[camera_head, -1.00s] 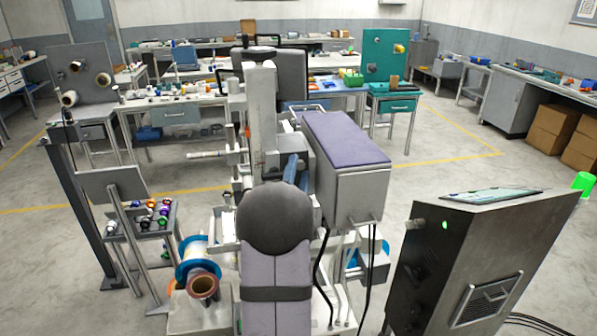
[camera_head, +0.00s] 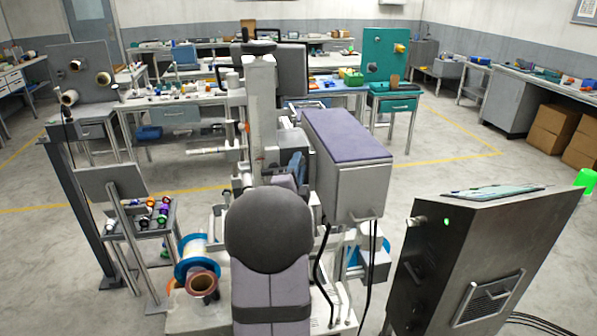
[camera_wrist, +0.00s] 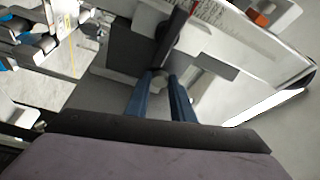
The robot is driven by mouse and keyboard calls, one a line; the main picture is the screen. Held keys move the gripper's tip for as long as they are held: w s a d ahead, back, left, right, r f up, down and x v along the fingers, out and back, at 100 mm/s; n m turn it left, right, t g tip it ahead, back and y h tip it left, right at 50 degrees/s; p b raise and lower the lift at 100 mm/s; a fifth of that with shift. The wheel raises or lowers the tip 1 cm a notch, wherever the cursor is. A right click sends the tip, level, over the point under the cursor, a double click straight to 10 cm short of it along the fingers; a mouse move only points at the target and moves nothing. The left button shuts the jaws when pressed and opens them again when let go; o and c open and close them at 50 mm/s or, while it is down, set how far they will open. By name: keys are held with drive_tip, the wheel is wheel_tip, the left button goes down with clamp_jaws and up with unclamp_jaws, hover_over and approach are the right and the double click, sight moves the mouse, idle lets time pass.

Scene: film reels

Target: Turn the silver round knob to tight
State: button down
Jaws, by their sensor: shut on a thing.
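The silver round knob (camera_wrist: 160,76) shows between the tips of my gripper's two blue fingers in the wrist view. My gripper (camera_wrist: 160,84) is shut on it, one finger on each side. Much of the knob is hidden by the fingers, and I see no mark that tells its turn. A dark shaft and a dark block stand just behind it. In the head view the knob is hidden behind my arm, and only a bit of a blue finger (camera_head: 296,165) shows beside the machine.
A grey housing with a purple top (camera_head: 345,140) stands right of my arm. A dark control cabinet (camera_head: 440,270) with a green light is at the front right. Film reels (camera_head: 197,258) sit low on the left. Cables hang below the housing.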

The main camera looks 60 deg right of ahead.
drive_tip(key=shift+r+m+g+y+b, duration=0.15)
drive_tip(key=shift+m+y+b, duration=0.35)
drive_tip(key=shift+m, duration=0.55)
drive_tip(key=shift+r+m+g+y+b, duration=0.1)
drive_tip(key=shift+m+g+y+b, duration=0.2)
drive_tip(key=shift+m+b, duration=0.55)
drive_tip(key=shift+m, duration=0.3)
drive_tip(key=c, duration=1.5)
unclamp_jaws()
drive_tip(key=shift+c, duration=0.2)
drive_tip(key=shift+a, duration=0.1)
drive_tip(key=b+v, duration=0.2)
drive_tip(key=v, duration=0.5)
drive_tip(key=shift+a, duration=0.15)
